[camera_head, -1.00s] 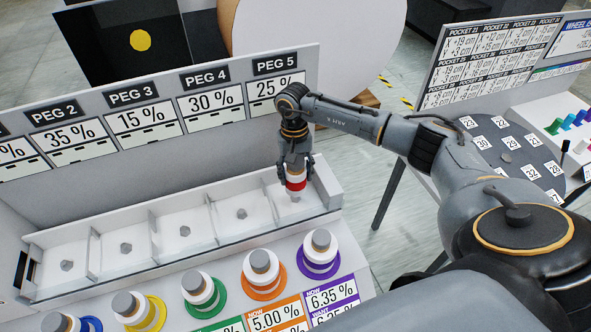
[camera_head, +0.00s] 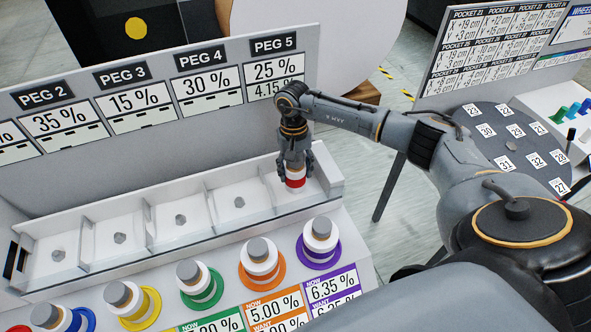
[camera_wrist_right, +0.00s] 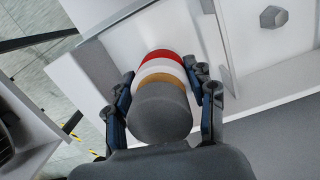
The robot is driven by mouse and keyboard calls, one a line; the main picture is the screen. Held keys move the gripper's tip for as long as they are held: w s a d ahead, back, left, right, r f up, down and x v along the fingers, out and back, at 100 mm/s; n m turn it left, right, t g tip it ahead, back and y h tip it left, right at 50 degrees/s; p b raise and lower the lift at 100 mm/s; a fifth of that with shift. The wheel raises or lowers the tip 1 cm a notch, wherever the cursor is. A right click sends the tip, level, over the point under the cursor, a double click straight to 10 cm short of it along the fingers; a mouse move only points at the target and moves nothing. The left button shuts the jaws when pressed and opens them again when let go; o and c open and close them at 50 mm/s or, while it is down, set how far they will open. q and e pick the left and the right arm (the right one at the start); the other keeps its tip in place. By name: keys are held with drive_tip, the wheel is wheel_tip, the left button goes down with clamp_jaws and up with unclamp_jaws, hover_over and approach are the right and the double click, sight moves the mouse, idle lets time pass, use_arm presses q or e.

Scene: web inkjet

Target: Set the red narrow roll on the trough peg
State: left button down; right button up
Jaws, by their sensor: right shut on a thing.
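The red narrow roll (camera_head: 296,182), with a red lower band and white above, is upright in the rightmost compartment of the white trough (camera_head: 207,210), below the PEG 5 sign. My right gripper (camera_head: 296,175) points down and is shut on the roll, a finger on either side. In the right wrist view the roll (camera_wrist_right: 162,62) sits between the fingers (camera_wrist_right: 165,88), with a tan ring and grey top nearest the camera. The peg in that compartment is hidden under the roll, so its contact cannot be seen. My left gripper is not in view.
The other trough compartments show bare pegs, one (camera_head: 239,202) just left. Several white rolls on colored bases stand in front, including orange (camera_head: 262,262) and purple (camera_head: 319,240). The sign panel (camera_head: 255,107) rises behind. A round numbered table (camera_head: 512,142) is at the right.

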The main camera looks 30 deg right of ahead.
drive_tip(key=shift+f, duration=0.2)
drive_tip(key=o, duration=1.4)
drive_tip(key=r, duration=0.4)
drive_tip(key=w+r, duration=0.1)
drive_tip(key=r, duration=0.7)
drive_tip(key=shift+w+d, duration=0.2)
drive_tip(key=shift+d, duration=0.1)
